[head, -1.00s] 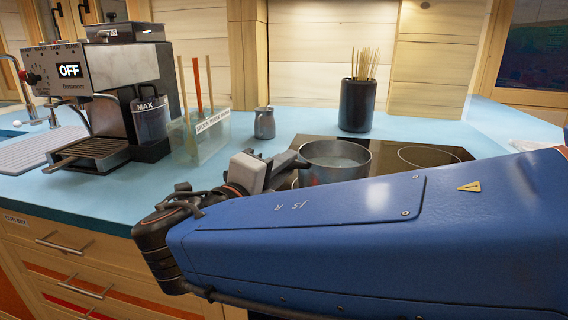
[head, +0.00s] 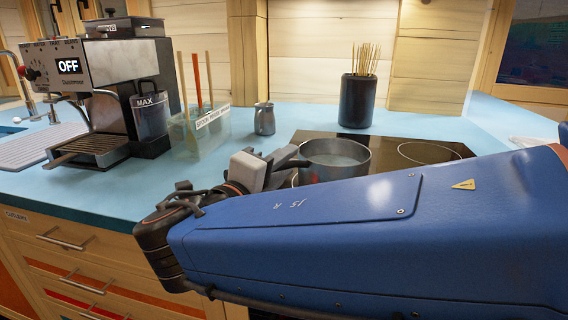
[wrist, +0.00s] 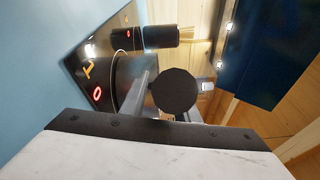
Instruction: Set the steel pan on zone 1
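The steel pan (head: 352,174) is upright on or just above the black glass cooktop (head: 398,150), over its left part. It appears to hold pale liquid. In the head view my gripper (head: 278,166) is at the pan's left side, by its dark handle. In the wrist view a dark round shape (wrist: 175,92), probably the handle's end, sits close in front of my gripper, with grey metal behind it. The fingers' grip on the handle is not clear. A bare ring (head: 430,153) shows right of the pan. No zone number is readable in the head view.
A dark pot of sticks (head: 357,102) stands behind the cooktop. A small metal jug (head: 264,120), a clear utensil holder (head: 208,136) and a coffee machine (head: 115,85) stand to the left. My blue arm hides the cooktop's front. The blue counter (head: 110,190) is clear at front left.

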